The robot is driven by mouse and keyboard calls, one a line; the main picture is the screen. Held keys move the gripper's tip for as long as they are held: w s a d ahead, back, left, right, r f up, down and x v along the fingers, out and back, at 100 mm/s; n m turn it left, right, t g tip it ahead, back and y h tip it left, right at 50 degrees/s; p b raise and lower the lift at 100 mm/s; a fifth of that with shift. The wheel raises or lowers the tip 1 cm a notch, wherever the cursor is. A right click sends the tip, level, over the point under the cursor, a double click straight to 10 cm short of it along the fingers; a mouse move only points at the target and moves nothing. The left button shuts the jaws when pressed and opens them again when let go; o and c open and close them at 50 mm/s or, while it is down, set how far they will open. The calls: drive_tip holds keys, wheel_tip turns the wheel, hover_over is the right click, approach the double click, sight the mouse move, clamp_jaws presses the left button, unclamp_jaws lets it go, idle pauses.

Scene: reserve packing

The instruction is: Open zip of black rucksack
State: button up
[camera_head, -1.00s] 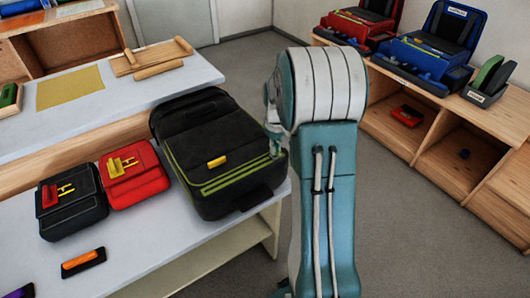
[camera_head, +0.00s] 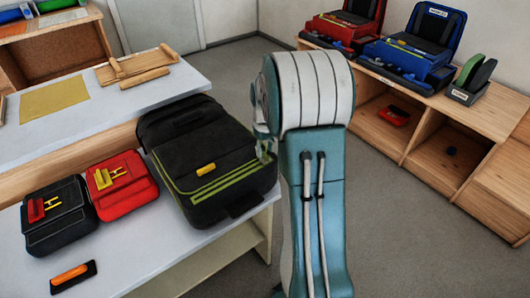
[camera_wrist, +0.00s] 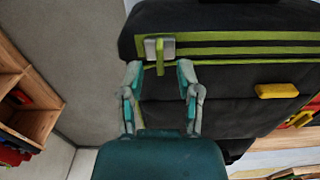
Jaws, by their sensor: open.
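The black rucksack (camera_head: 212,160) lies on the white table, with green stripes and a yellow tag (camera_head: 205,169) on its face. In the wrist view the rucksack (camera_wrist: 220,110) fills the upper right, with its yellow tag (camera_wrist: 277,91) to the right. A yellow-green pull (camera_wrist: 160,58) on a grey metal plate hangs at the left end of the stripes. My gripper (camera_wrist: 159,78) is open, its fingertips on either side of the pull's lower end and apart from it. In the head view my arm hides most of the gripper at the rucksack's right side.
An orange-handled item (camera_head: 72,276) lies near the front. Wooden shelving (camera_head: 440,140) with red and blue packs stands at the right, beyond open floor.

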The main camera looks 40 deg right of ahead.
wheel_tip(320, 180, up, 10)
drive_tip(key=shift+r, duration=0.15)
idle(0.6)
drive_tip(key=s+a+r+t, duration=0.1)
drive_tip(key=s+a+r, duration=0.2)
drive_tip(key=a+r, duration=0.35)
drive_tip(key=s+a+t, duration=0.4)
drive_tip(key=s+a, duration=1.3)
drive_tip(key=shift+s+f+t, duration=0.2)
drive_tip(key=shift+s+t, duration=0.1)
drive_tip(key=shift+s, duration=0.05)
